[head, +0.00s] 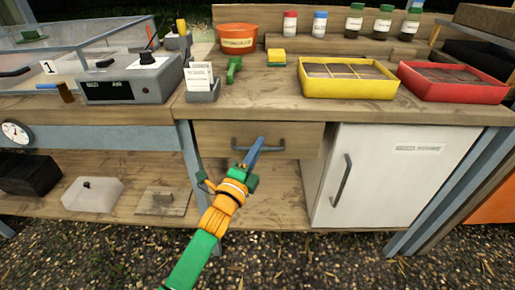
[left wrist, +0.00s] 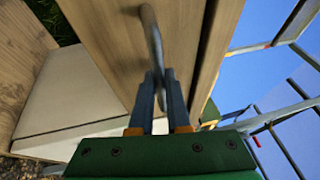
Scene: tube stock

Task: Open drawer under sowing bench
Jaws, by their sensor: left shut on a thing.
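The wooden drawer (head: 218,139) sits under the sowing bench (head: 240,108), left of a white cabinet. Its front looks flush with the bench frame, so it appears closed. A grey bar handle (head: 272,149) crosses the drawer front. My left gripper (head: 257,146) is at the middle of this handle, shut on it. In the left wrist view the fingers (left wrist: 160,88) close around the curved handle (left wrist: 150,30), with the drawer front (left wrist: 110,45) just beyond. The fingertips partly hide the bar. My right gripper is in neither view.
A white cabinet (head: 378,180) with its own handle stands right of the drawer. A yellow tray (head: 348,88) and a red tray (head: 450,92) rest on the benchtop. A lower shelf (head: 265,195) lies below the drawer. Gravel ground (head: 300,260) in front is free.

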